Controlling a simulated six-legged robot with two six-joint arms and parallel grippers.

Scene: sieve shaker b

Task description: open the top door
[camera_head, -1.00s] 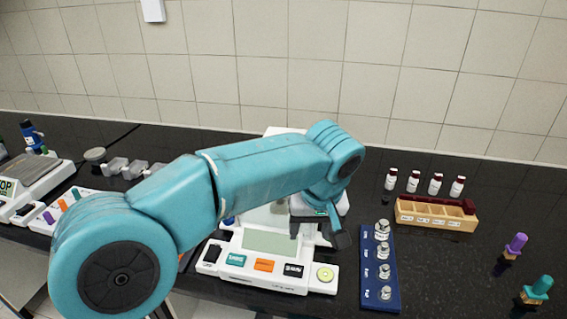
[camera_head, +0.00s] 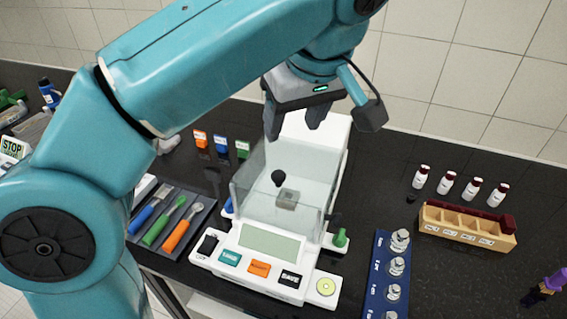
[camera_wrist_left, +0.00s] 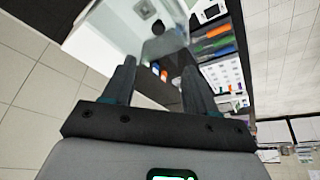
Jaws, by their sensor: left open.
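A white balance (camera_head: 325,143) with a clear glass chamber (camera_head: 300,222) stands on the black bench. A black knob (camera_head: 279,178) shows at the chamber's top, seemingly on the clear top door; the pane is too transparent to tell its exact position. A dark knob also shows in the left wrist view (camera_wrist_left: 158,27). My left gripper (camera_head: 292,132) is open and empty, fingers pointing down, above and behind the knob in the head view and apart from it. In the left wrist view its fingers (camera_wrist_left: 158,63) straddle empty space below the balance's image. My right gripper is not in view.
A green knob (camera_head: 340,238) and a blue knob (camera_head: 228,207) flank the chamber. A tray of colored tools (camera_head: 168,220) is left; a blue weight rack (camera_head: 385,270) and wooden vial rack (camera_head: 466,229) are right. Small bottles (camera_head: 446,183) stand behind. Bench between is partly clear.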

